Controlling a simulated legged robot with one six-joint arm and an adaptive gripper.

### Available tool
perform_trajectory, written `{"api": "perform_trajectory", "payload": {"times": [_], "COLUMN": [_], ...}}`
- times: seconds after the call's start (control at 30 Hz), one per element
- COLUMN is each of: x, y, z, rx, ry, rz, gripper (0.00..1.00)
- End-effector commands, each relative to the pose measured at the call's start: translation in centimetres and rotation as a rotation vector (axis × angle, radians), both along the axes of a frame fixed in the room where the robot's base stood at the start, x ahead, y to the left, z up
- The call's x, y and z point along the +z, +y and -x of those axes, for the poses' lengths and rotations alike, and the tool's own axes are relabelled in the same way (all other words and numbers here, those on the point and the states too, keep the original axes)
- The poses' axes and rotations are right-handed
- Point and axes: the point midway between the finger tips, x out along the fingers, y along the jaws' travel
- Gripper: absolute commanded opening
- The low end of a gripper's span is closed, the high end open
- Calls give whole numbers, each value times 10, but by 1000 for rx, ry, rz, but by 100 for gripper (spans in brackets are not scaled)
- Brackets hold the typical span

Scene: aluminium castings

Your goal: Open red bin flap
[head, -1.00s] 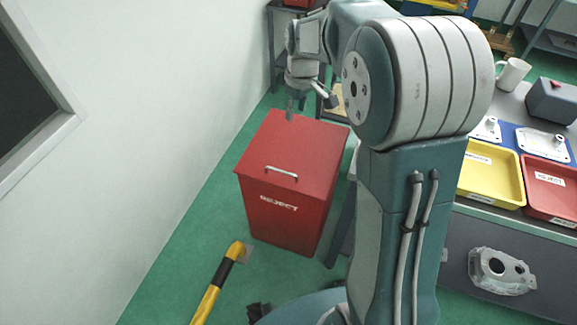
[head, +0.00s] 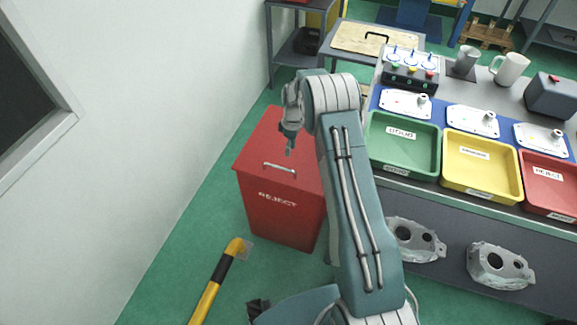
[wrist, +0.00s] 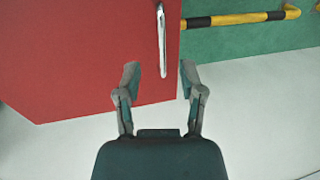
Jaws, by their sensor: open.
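The red reject bin (head: 280,218) stands on the green floor beside the white wall, with its flat red flap (head: 262,140) lying closed on top. A silver bar handle (head: 280,168) sits near the flap's front edge. My gripper (head: 289,152) is above the flap, behind the handle in the head view. In the wrist view my gripper (wrist: 157,72) is open, with its two fingers apart. The handle (wrist: 161,40) runs upright in that view, its lower end lying between the fingertips in the picture. I cannot tell the height gap between them.
A yellow and black rail (head: 217,281) stands in front of the bin. At right is a bench with a green tray (head: 403,145), a yellow tray (head: 482,166) and a red tray (head: 548,183). The white wall (head: 190,90) is close on the left.

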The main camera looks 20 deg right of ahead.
Motion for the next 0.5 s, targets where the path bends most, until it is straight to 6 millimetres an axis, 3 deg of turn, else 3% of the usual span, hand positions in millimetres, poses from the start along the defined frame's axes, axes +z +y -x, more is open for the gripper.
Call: {"api": "perform_trajectory", "payload": {"times": [0.3, 0.5], "x": [-59, -79], "y": [7, 10], "z": [11, 13], "rx": [0, -1], "ry": [4, 0], "rz": [0, 0], "gripper": [51, 51]}}
